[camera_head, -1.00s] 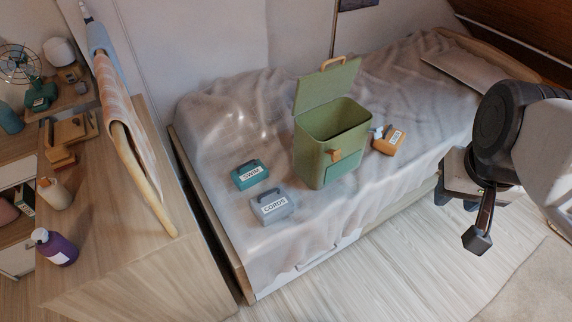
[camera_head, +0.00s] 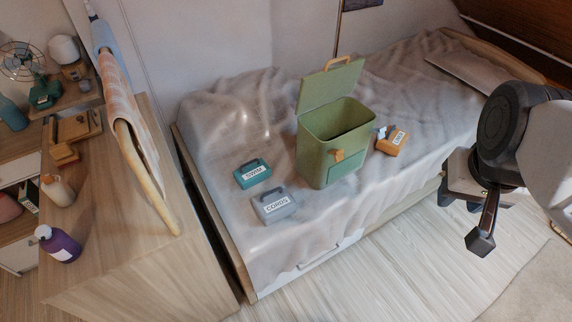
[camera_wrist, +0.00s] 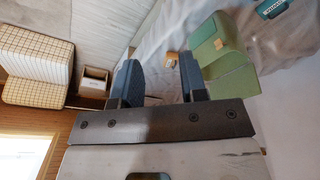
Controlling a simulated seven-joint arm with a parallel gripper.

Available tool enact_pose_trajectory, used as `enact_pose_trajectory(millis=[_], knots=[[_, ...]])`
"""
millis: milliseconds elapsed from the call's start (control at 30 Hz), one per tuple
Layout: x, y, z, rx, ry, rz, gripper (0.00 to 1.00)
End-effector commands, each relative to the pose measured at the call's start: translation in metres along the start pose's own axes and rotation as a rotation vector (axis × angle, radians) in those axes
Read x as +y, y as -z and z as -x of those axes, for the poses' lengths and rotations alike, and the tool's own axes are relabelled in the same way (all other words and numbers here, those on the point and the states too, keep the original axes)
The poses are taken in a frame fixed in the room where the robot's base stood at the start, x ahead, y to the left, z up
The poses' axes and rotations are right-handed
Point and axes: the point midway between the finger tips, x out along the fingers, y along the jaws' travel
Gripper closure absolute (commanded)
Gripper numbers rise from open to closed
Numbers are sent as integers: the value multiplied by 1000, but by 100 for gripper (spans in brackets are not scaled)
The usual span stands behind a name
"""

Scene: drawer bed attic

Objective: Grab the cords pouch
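The cords pouch (camera_head: 274,206) is a grey pouch with a handle and a white label reading CORDS. It lies on the bed near its front edge, left of the green bin, in the head view. I cannot make it out in the wrist view. My gripper (camera_head: 479,222) is far to the right of it, over the floor in front of the bed. In the wrist view my gripper (camera_wrist: 158,72) has its two dark fingers apart with nothing between them.
A teal SWIM pouch (camera_head: 252,174) lies just behind the cords pouch. An open green bin (camera_head: 320,160) stands to its right, with an orange pouch (camera_head: 393,142) beyond. A wooden cabinet (camera_head: 120,240) stands left of the bed (camera_head: 225,120). The floor in front is clear.

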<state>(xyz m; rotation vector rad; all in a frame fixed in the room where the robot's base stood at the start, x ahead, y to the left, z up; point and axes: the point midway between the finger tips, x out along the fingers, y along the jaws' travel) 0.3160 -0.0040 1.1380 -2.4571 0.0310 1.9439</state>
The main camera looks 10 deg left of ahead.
Motion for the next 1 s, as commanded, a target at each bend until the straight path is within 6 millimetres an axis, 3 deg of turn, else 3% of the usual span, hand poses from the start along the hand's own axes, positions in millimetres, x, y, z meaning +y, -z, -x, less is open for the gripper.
enact_pose_trajectory(millis=[133, 267, 667, 867, 1000], knots=[[0, 0, 0, 0, 0, 0, 62], [0, 0, 0, 0, 0, 0, 79], [0, 5, -3, 6, -5, 16, 79], [0, 28, -17, 36, -29, 98, 79], [-1, 55, -34, 76, -58, 202, 79]])
